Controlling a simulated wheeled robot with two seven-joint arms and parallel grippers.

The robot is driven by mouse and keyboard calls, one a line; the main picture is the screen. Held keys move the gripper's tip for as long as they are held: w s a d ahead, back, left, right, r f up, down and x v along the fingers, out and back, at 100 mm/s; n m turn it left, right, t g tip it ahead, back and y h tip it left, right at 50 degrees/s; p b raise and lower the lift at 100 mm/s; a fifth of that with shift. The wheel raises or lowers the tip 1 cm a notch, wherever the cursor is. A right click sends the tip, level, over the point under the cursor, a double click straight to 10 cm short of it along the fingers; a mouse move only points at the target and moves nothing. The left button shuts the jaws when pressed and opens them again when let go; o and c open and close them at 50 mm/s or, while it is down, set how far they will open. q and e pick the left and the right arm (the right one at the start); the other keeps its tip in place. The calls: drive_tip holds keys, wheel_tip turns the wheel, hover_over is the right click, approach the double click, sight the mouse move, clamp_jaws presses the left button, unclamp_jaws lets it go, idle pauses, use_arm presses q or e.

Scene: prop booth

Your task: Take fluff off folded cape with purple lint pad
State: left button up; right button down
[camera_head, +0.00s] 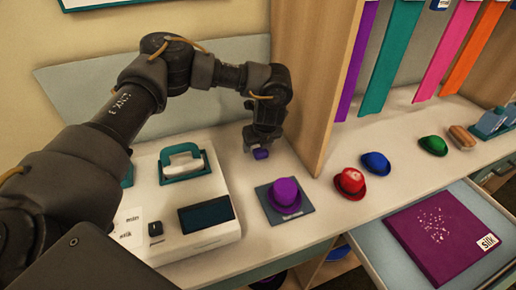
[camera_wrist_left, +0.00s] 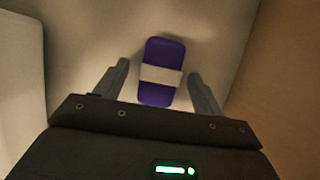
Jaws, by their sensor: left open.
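The purple lint pad (camera_wrist_left: 161,93) has a pale band across its middle and lies on the white counter. It also shows in the head view (camera_head: 261,154), just below my left gripper (camera_head: 258,137). In the left wrist view the pad sits between the two spread fingers of the left gripper (camera_wrist_left: 158,85), with gaps on both sides. The folded cape (camera_head: 437,238) is purple-magenta, with pale fluff specks (camera_head: 434,223) and a "silk" label, and lies in an open drawer (camera_head: 372,257) at the right. My right gripper is not in view.
A purple hat (camera_head: 285,192) stands on a blue-grey mat in front of the pad. A white device (camera_head: 187,207) with a green handle is left of it. A wooden divider (camera_head: 325,80) rises right of the gripper. Red (camera_head: 350,183), blue (camera_head: 376,163) and green (camera_head: 433,145) hats stand beyond.

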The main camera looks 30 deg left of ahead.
use_arm(q)
drive_tip(key=shift+a+f, duration=0.1)
drive_tip(key=shift+f, duration=0.2)
drive_tip(key=shift+c, duration=0.3)
drive_tip(key=c, duration=1)
